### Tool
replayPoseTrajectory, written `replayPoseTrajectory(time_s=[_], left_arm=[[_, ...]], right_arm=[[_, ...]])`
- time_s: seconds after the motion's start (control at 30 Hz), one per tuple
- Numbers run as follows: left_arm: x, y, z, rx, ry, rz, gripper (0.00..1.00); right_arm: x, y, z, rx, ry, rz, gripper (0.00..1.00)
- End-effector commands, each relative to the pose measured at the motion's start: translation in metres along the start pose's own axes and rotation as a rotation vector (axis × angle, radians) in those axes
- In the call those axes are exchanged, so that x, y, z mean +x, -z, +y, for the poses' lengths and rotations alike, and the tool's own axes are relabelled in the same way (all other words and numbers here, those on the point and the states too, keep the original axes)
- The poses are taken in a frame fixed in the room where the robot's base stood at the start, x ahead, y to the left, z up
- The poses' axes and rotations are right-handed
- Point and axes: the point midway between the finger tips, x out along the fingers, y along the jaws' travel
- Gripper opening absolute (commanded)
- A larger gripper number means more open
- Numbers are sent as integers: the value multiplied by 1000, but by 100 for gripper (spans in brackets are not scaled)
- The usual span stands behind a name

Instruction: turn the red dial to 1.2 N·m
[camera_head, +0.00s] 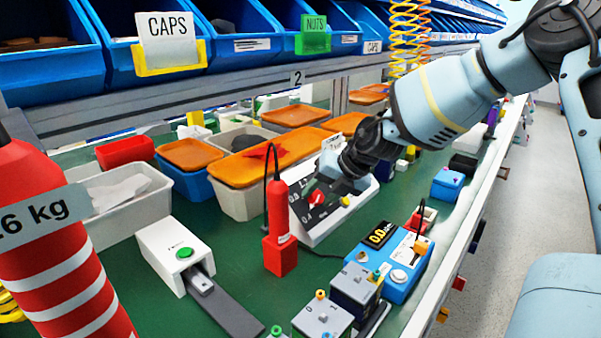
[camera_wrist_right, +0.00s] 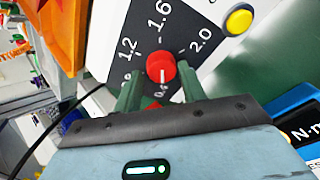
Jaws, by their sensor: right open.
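The red dial (camera_wrist_right: 161,67) sits on a white panel with a dark scale marked 1.2, 1.6 and 2.0, and smaller numbers partly hidden. A white line on the dial points down in the wrist view, roughly towards the 0.4 side; its exact reading is unclear. In the head view the dial (camera_head: 316,197) shows small on its sloped box (camera_head: 323,228). My right gripper (camera_wrist_right: 161,82) is open, its two green fingers apart on either side of the dial's lower part; I cannot tell whether they touch it. My left gripper is not in view.
A yellow button (camera_wrist_right: 238,21) is beside the scale. A blue unit (camera_head: 393,270) displays 0.0. A red upright tool (camera_head: 279,225) stands just left of the dial box. Orange-lidded bins (camera_head: 262,160) stand behind. A large red cylinder (camera_head: 55,240) fills the left foreground.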

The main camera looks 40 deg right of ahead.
Motion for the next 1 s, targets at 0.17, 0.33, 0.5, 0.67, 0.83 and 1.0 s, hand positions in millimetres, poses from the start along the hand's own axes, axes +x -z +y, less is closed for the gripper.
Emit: replayPoseTrajectory(time_s=[0.17,0.33,0.5,0.67,0.83,1.0], left_arm=[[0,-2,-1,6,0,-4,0],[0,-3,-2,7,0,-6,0],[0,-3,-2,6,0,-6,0],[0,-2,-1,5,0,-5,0],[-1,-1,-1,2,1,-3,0],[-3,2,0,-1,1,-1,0]], right_arm=[[0,0,0,0,0,0,33],[0,0,1,-1,-1,0,11],[-1,0,2,5,-4,0,9],[-1,0,2,40,-12,2,9],[-1,-1,3,129,-28,6,9],[-2,-1,3,265,-54,14,9]])
